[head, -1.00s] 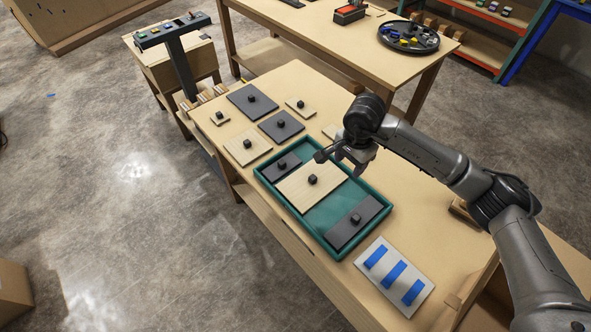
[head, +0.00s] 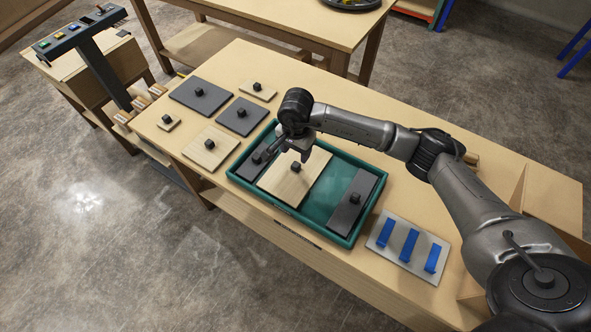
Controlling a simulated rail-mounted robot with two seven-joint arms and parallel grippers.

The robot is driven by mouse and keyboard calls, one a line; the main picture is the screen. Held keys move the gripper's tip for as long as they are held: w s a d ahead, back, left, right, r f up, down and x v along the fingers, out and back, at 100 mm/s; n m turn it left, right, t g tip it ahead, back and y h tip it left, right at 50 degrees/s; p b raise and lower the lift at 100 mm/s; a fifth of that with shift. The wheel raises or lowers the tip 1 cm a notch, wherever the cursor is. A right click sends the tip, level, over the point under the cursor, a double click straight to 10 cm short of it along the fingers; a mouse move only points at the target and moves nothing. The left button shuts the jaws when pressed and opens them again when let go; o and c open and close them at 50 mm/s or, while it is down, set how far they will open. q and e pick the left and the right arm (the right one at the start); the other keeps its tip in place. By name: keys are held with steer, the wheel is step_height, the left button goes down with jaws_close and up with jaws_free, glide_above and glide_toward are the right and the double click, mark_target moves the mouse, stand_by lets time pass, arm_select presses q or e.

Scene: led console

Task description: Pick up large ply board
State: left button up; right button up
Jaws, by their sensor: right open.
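The large ply board (head: 284,189), pale wood with a small black knob (head: 295,167), lies in the green tray (head: 231,176) between two dark boards. My right gripper (head: 287,154) is open, pointing down at the far edge of the ply board, close to the knob and beyond it in the picture. I cannot tell its exact height; no contact with the knob is clear. The arm hides part of the tray's far side. My left gripper is not in view.
A dark board (head: 342,216) lies at the tray's right end, another (head: 247,170) at its left. Several knobbed boards, including a ply one (head: 208,150), lie left of the tray. A panel with blue strips (head: 387,233) lies to the right. A button console (head: 80,32) stands at far left.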

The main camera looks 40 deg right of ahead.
mark_target(296, 165)
steer(key=shift+f+b, duration=0.4)
steer(key=shift+f, duration=2.95)
steer(key=shift+r, duration=0.1)
jaws_close()
